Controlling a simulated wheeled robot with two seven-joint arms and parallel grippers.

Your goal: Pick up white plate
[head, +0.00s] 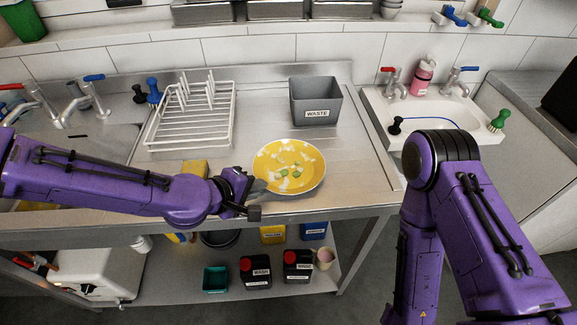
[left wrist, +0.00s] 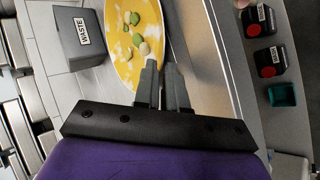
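The white plate (head: 289,167) is smeared with yellow, and several green and pale pieces lie on it. It is at the front edge of the steel counter, in the middle of the head view. It also shows in the left wrist view (left wrist: 133,37), partly cut off at the top. My left gripper (head: 258,194) is at the plate's near left rim. In the left wrist view its two fingers (left wrist: 162,75) are close together, with the rim between them. I cannot tell whether the plate is clear of the counter. My right gripper is out of view.
A grey WASTE bin (head: 316,101) stands behind the plate. A white wire dish rack (head: 190,115) is to the left. A white sink (head: 425,112) lies to the right. Black containers (head: 256,271) and a teal tub (head: 215,279) sit on the shelf below.

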